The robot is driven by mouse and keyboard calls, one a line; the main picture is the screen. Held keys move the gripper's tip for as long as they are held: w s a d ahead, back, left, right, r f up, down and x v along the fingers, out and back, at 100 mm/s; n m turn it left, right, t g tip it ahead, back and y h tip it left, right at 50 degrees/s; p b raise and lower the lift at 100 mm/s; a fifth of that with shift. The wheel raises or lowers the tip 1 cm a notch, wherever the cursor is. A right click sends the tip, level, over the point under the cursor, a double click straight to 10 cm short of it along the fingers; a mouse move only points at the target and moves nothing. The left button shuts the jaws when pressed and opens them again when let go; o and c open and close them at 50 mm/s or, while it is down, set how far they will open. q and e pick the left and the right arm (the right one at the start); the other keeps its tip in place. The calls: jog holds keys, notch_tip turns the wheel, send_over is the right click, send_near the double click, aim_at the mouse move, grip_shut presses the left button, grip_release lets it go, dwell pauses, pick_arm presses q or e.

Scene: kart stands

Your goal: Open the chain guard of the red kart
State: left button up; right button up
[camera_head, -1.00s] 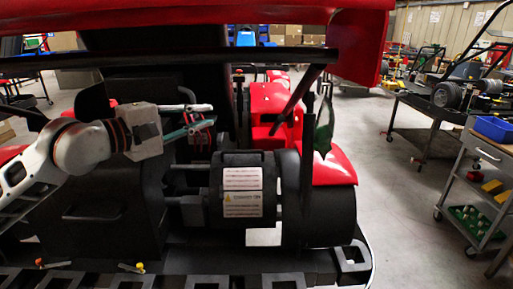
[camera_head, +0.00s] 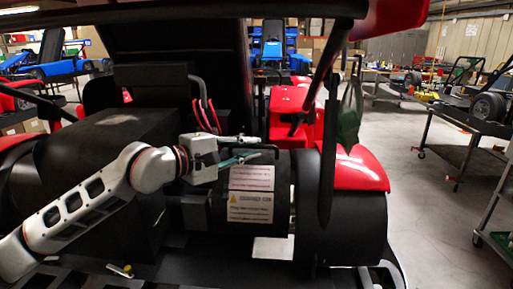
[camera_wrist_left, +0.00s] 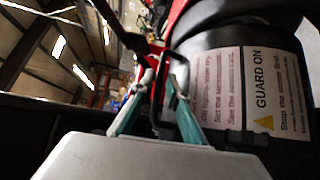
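The red kart shows in the head view with a red fender (camera_head: 358,172) and black rear parts. The chain guard (camera_head: 250,190) is a black rounded cover with white warning labels, left of a large black wheel. It looks closed. In the left wrist view the guard label (camera_wrist_left: 275,90) reads "GUARD ON". My left gripper (camera_head: 262,150) is at the guard's top edge. In the wrist view its teal fingers stand apart on either side of a thin black handle (camera_wrist_left: 155,100). Whether they touch it I cannot tell. My right gripper is not in view.
A black bar (camera_head: 200,12) crosses above, and a dark upright post (camera_head: 327,150) stands right of the guard. A black box-like part (camera_head: 105,150) lies by my left arm. Carts with kart parts (camera_head: 480,105) stand at right, beyond open floor.

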pick_arm(q)
jog(key=shift+x, duration=1.2)
grip_shut()
